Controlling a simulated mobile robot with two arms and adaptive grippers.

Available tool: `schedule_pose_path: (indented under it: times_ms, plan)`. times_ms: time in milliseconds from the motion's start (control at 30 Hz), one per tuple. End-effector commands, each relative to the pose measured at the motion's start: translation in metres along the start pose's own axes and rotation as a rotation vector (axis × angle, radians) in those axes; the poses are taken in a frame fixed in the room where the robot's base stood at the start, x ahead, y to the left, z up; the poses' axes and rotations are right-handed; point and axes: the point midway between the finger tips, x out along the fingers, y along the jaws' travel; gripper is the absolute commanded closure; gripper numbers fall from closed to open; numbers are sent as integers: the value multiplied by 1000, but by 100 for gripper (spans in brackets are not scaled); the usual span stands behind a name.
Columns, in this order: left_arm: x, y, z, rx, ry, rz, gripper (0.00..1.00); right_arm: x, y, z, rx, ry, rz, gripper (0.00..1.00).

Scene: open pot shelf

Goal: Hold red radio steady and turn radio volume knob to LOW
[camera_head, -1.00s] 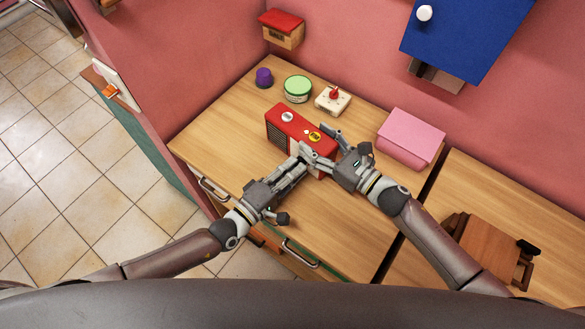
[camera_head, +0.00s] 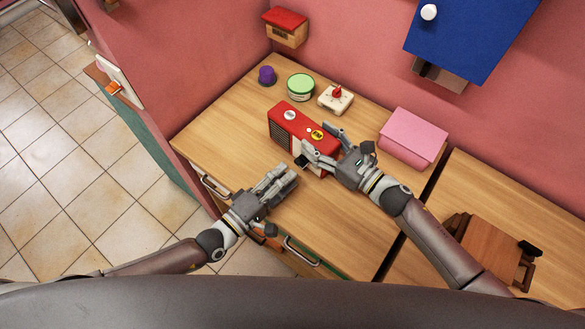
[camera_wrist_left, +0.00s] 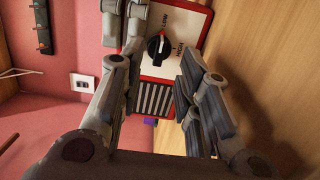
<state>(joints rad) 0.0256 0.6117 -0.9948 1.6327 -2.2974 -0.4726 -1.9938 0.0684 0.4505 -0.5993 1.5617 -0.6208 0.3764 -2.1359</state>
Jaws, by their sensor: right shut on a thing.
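The red radio (camera_head: 290,118) stands on the wooden counter. My right gripper (camera_head: 320,144) is shut on its right end, with one finger on either side. My left gripper (camera_head: 287,178) is apart from the radio, in front of it and lower in the head view. In the left wrist view, the left gripper's fingers (camera_wrist_left: 160,98) are spread with nothing between them. Beyond them is the radio's white front with the black volume knob (camera_wrist_left: 158,47), between LOW and HIGH labels. The knob's pale mark appears turned towards LOW. The right gripper's finger partly covers the radio front.
A white timer with a red dial (camera_head: 336,98), a green-lidded tub (camera_head: 300,87) and a purple item (camera_head: 267,75) stand behind the radio. A pink box (camera_head: 412,138) is to the right. The counter left of the radio is clear.

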Motion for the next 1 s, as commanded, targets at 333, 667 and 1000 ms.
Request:
schedule_pose_path:
  times_ms: [333,667,1000]
  plan:
    - [-67,-1,0,0,-1,-3,69,0,-1,0,-1,1,-2,91]
    - [-79,0,0,0,0,0,69,0,0,0,-1,1,-1,91]
    - [-79,0,0,0,0,0,69,0,0,0,-1,1,-1,18]
